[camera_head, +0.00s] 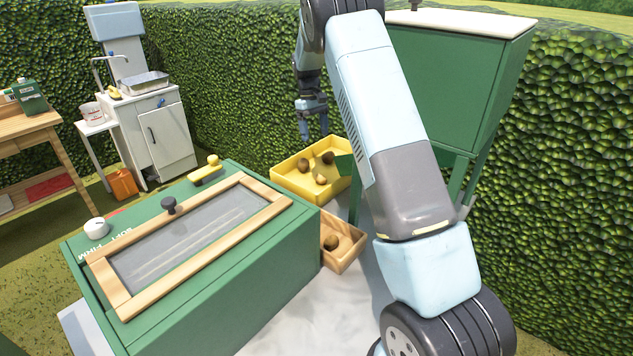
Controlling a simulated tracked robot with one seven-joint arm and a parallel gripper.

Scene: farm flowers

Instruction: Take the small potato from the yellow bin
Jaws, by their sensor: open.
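The yellow bin (289,185) stands behind the green box, near the hedge. Several small round potatoes lie in it, some brown and some paler. A brown one (328,158) is at the back right, another brown one (303,165) is left of it, and a paler one (321,180) is nearer the front. I cannot tell for sure which is the smallest. My gripper (314,136) is open, points down and appears above the back of the bin, empty. My arm hides the area right of the bin.
A wooden tray (355,239) with a brown potato (331,243) sits in front of the yellow bin. The green box (225,283) with a wood-framed lid fills the near left. A green hopper (447,85) on legs stands right. A white sink cabinet (160,140) is back left.

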